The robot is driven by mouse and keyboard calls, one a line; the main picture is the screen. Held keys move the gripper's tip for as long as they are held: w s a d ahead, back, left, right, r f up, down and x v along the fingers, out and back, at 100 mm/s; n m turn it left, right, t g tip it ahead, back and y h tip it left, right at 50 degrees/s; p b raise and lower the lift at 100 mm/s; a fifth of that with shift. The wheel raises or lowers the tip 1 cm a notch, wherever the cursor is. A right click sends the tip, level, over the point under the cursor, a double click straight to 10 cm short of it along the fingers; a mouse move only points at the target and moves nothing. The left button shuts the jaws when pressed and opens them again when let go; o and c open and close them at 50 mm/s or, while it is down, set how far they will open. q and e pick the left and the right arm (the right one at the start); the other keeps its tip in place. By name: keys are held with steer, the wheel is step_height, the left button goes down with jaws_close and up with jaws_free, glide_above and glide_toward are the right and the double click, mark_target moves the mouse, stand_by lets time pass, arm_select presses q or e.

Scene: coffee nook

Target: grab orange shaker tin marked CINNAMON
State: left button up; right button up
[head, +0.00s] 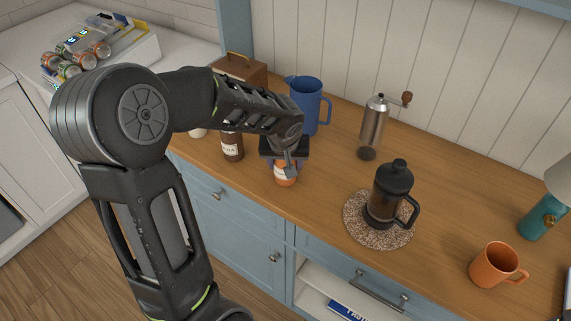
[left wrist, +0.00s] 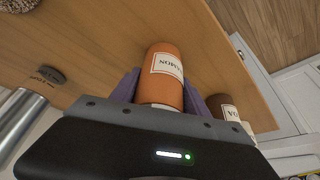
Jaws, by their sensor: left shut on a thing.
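The orange shaker tin (head: 285,177) stands near the front edge of the wooden counter in the head view. In the left wrist view the orange tin (left wrist: 163,62) shows a cream label reading "...AMON", the rest turned out of sight. My left gripper (left wrist: 160,92) has its purple fingers on both sides of the tin and is shut on it. In the head view my left gripper (head: 285,160) comes down over the tin and hides its upper part. I cannot tell whether the tin touches the counter. My right gripper is not in view.
A brown labelled tin (head: 232,145) stands just left of the orange one. A blue pitcher (head: 305,105) and steel grinder (head: 373,128) stand behind. A French press (head: 388,190) on a round speckled mat (head: 360,234) and an orange mug (head: 494,265) are to the right.

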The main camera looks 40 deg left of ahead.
arm_select(q)
step_height(320, 180, up, 10)
steer(key=shift+r+b, duration=0.1)
steer(key=shift+b, duration=0.4)
stand_by(0.7)
